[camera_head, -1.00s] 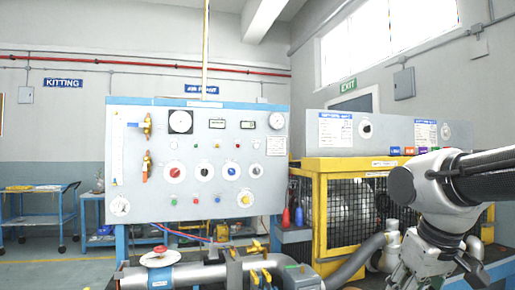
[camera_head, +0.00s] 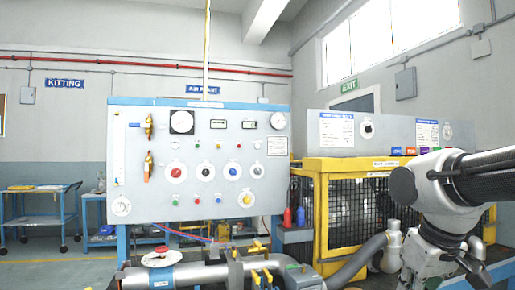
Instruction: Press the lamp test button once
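A grey control panel (camera_head: 135,190) in a blue frame stands left of centre. It carries a row of small lamps, a row of large round knobs and a lower row of small coloured buttons. The labels are too small to read, so I cannot tell which is the lamp test button. My gripper (camera_head: 440,282) is at the lower right, well apart from the panel. Its fingers are cut off by the bottom edge, so its opening is unclear.
A yellow mesh cage (camera_head: 345,240) stands between the panel and my arm, with a grey cabinet (camera_head: 390,135) above it. Red and blue bottles (camera_head: 287,217) stand by the cage.

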